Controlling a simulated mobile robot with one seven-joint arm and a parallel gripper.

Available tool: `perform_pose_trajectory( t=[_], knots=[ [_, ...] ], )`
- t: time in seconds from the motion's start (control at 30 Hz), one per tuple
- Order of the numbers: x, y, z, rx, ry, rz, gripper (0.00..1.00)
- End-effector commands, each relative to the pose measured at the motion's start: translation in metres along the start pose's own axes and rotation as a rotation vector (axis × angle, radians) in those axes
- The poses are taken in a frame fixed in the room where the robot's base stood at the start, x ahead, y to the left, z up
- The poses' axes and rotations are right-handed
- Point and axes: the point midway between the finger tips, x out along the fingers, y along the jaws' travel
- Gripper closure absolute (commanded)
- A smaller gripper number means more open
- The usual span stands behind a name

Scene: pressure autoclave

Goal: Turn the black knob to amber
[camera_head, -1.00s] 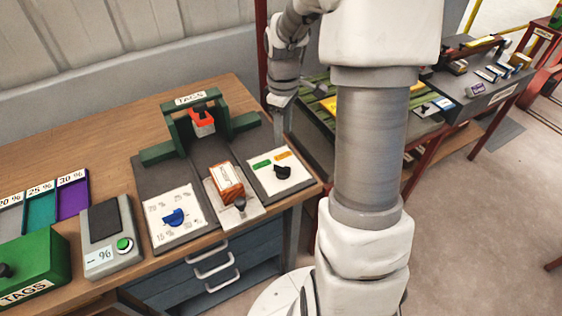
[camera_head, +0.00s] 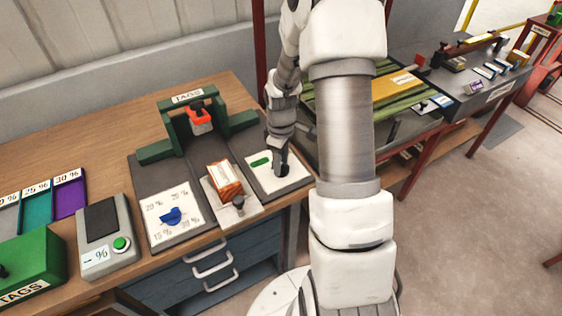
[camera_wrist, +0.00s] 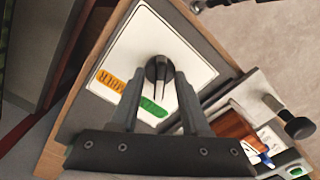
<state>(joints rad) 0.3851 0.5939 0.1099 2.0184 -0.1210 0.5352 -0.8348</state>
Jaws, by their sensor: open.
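The black knob (camera_wrist: 157,68) sits on a white panel (camera_wrist: 165,36) at the right end of the bench. In the wrist view, an amber label (camera_wrist: 110,81) lies left of the knob and a green label (camera_wrist: 153,107) below it, partly behind the fingers. My gripper (camera_wrist: 158,76) is open, its fingertips on either side of the knob. I cannot tell whether they touch it. In the head view, my gripper (camera_head: 281,166) reaches down over the panel, hiding most of the knob and the amber label; the green label (camera_head: 261,162) shows.
Left of the panel stand an orange-brown block (camera_head: 224,178) with a dark knob beside it, and a blue knob (camera_head: 173,216) on a percent dial. A green frame (camera_head: 190,120) marked TAGS stands behind. Another table with a green-striped bed (camera_head: 350,98) is to the right.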

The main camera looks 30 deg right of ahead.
Motion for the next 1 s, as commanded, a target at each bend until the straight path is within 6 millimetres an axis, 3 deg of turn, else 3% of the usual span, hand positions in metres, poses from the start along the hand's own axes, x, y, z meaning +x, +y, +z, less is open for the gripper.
perform_pose_trajectory(
  t=[0.07,0.3,0.73,1.0],
  knots=[
    [-0.0002,0.0000,-0.0001,0.000,0.000,0.000,0.56],
    [-0.0005,-0.0001,-0.0001,0.000,0.000,0.000,0.99],
    [-0.0005,0.0000,-0.0002,0.013,0.000,0.000,1.00],
    [0.0000,-0.0002,-0.0008,0.124,0.000,0.001,1.00]
  ],
)
